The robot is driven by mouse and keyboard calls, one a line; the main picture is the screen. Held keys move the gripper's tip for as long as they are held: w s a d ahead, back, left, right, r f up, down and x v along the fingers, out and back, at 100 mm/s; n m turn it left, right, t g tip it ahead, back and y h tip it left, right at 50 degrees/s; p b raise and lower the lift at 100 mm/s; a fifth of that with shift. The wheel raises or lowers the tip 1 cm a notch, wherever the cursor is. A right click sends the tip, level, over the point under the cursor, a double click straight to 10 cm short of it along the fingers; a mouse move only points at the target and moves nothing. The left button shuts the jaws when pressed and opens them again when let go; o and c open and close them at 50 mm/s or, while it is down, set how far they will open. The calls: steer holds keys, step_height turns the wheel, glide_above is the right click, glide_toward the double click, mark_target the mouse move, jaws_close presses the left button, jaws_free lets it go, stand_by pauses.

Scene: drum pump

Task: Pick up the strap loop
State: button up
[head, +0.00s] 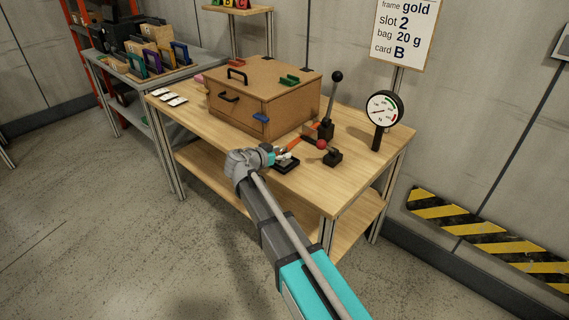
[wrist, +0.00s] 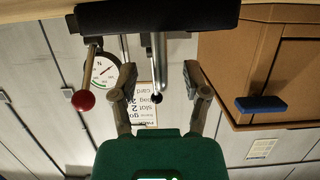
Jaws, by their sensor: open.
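I cannot clearly make out a strap loop. A thin orange strip (head: 293,146) on the table, between my gripper and the black-knobbed lever, may be it, but its shape is too small to tell. My gripper is open over the table's front part, with its fingers (wrist: 158,73) spread apart in the wrist view. Nothing shows held between them. The black-knobbed lever (wrist: 157,97) stands beyond the gap. In the head view my gripper's wrist partly hides the table's front edge.
On the table (head: 350,172) stand a brown box (head: 234,117) with coloured handles, the black-knobbed lever (head: 330,105), a red knob (head: 321,144), a gauge (head: 383,109) and a small dark tray (head: 287,165). White cards (head: 172,99) lie at left. A side table (head: 150,75) holds coloured frames.

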mark_target(288, 150)
steer(key=shift+b+x, duration=0.35)
steer(key=shift+x, duration=1.2)
jaws_close()
